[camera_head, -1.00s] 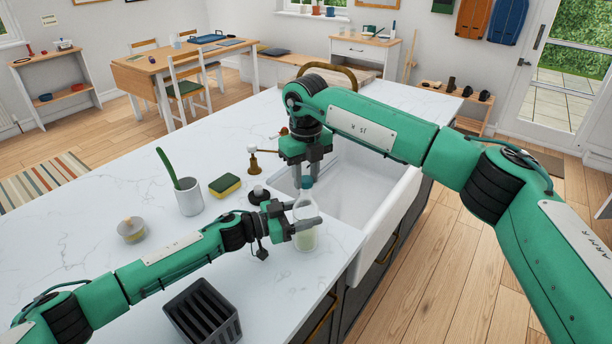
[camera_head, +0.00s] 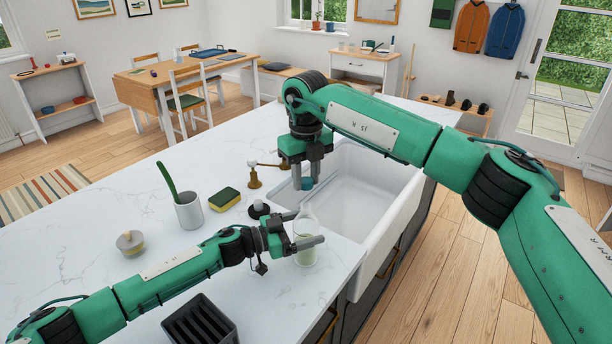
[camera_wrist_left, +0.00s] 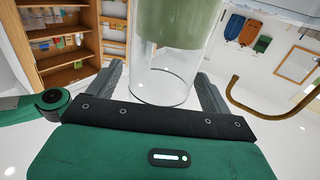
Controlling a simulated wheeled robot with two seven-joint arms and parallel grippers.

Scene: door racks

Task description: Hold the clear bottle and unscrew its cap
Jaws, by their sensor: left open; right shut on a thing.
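The clear bottle (camera_head: 306,252) stands upright on the counter beside the sink, with pale green liquid inside and no cap on its neck. My left gripper (camera_head: 308,229) is open, its fingers on either side of the bottle. In the left wrist view, the clear bottle (camera_wrist_left: 165,75) sits between the two spread fingers (camera_wrist_left: 165,92), with room beside it. My right gripper (camera_head: 306,174) points down above the bottle and is shut on a teal cap (camera_head: 307,184), held apart from the bottle's top.
The white sink (camera_head: 370,190) lies right of the bottle. A brass dispenser (camera_head: 254,178), a dark-based stopper (camera_head: 259,208), a sponge (camera_head: 224,199), a cup (camera_head: 188,211) and a dark rack (camera_head: 200,322) stand on the counter. The counter's left part is mostly clear.

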